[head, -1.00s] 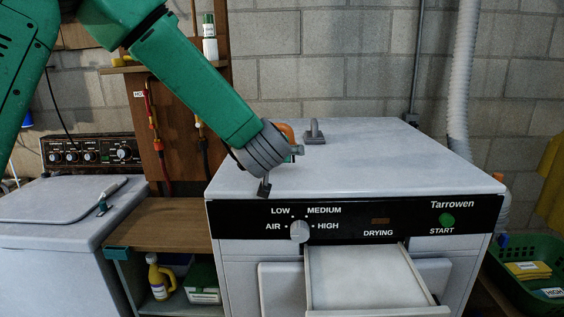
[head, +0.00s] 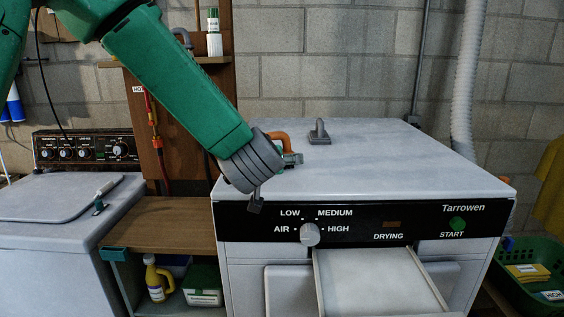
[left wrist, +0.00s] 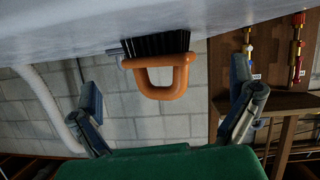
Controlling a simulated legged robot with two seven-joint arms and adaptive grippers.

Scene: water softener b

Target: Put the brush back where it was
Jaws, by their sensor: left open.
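The brush, with an orange loop handle (head: 280,138) and black bristles (left wrist: 156,44), stands bristles down on the white dryer top (head: 400,155). In the head view it is mostly hidden behind my left gripper (head: 276,181); only part of the handle shows. In the left wrist view, which is upside down, the handle (left wrist: 160,91) lies between the two spread fingers, apart from both. My left gripper is open and empty, near the front left of the dryer top. My right gripper is not in view.
A grey handled block (head: 319,132) stands on the dryer behind the brush. The dryer's front tray (head: 380,280) is pulled out. A wooden shelf (head: 165,222) and a washer (head: 50,215) are at left. A wooden wall shelf (head: 165,61) holds a white-green bottle (head: 214,34).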

